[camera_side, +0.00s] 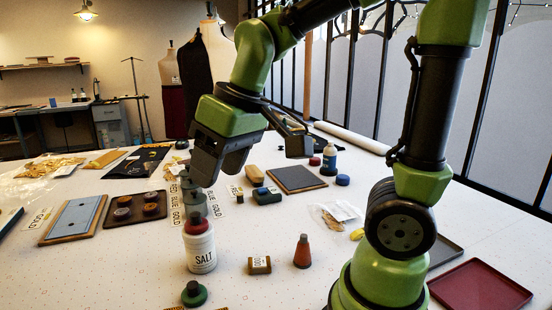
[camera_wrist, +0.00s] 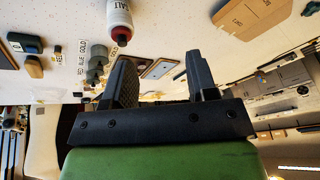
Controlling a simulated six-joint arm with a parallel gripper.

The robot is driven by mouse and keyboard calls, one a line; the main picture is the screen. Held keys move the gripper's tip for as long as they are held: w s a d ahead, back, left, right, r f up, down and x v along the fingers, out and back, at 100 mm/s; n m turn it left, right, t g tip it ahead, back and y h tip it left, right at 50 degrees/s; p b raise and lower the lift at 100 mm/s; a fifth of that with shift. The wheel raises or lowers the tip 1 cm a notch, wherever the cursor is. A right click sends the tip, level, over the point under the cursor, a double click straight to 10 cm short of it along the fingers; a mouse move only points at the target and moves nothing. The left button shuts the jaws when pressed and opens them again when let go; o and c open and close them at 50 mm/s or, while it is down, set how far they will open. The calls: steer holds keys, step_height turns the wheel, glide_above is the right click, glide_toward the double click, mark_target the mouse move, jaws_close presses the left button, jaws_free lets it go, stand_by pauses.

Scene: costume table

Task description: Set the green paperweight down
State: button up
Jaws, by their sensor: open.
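A small green weight with a dark knob, which looks like the green paperweight (camera_side: 194,294), stands upright on the white table at the front edge of the side view. I cannot make it out in the wrist view. My gripper (camera_side: 252,165) is above the table, farther back than the green weight and well apart from it. Its two fingers are spread wide in the wrist view (camera_wrist: 160,62), with nothing between them.
A white salt bottle (camera_side: 200,250) stands just behind the green weight. Grey-green canisters (camera_side: 191,200) stand behind the bottle, beside colour-name labels. A small block (camera_side: 259,265) and an orange-brown cone (camera_side: 302,252) are to the right. A dark red tray (camera_side: 480,287) lies at far right.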

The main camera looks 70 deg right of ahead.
steer(key=s+r+m+t, duration=0.2)
steer(key=s, duration=0.6)
steer(key=shift+a+r+m+t+y, duration=0.25)
steer(key=shift+a+m+t+y, duration=0.15)
steer(key=shift+o, duration=0.3)
steer(key=shift+s+m, duration=0.3)
steer(key=shift+s, duration=0.25)
steer(key=shift+a+f, duration=0.1)
